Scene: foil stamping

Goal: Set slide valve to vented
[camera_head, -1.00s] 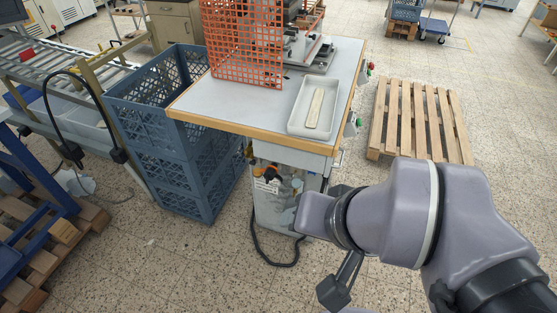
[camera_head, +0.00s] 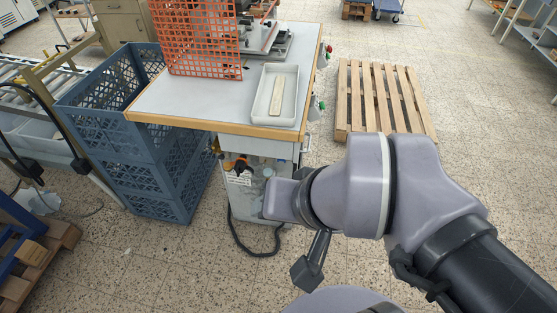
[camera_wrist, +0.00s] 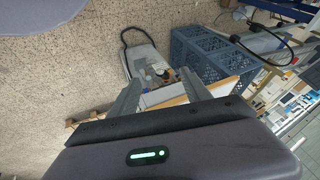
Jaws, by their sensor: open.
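The slide valve cannot be singled out. Small pneumatic fittings, yellow, black and blue (camera_head: 240,166), sit on the open front of the workbench's grey lower cabinet (camera_head: 246,205). They also show small in the wrist view (camera_wrist: 165,75), between my fingertips as seen from there. My gripper (camera_wrist: 160,78) has its two grey fingers apart with nothing held between them. It is some way off from the fittings, apart from the cabinet. In the head view my arm stands in front and to the right of the cabinet and hides part of its right side.
The workbench top (camera_head: 190,97) carries an orange mesh guard (camera_head: 195,38), a press base and a white tray (camera_head: 262,108) with a pale strip. Blue crates (camera_head: 150,170) stand left of the cabinet. A wooden pallet (camera_head: 375,95) lies behind right. A black hose (camera_head: 255,250) loops on the floor.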

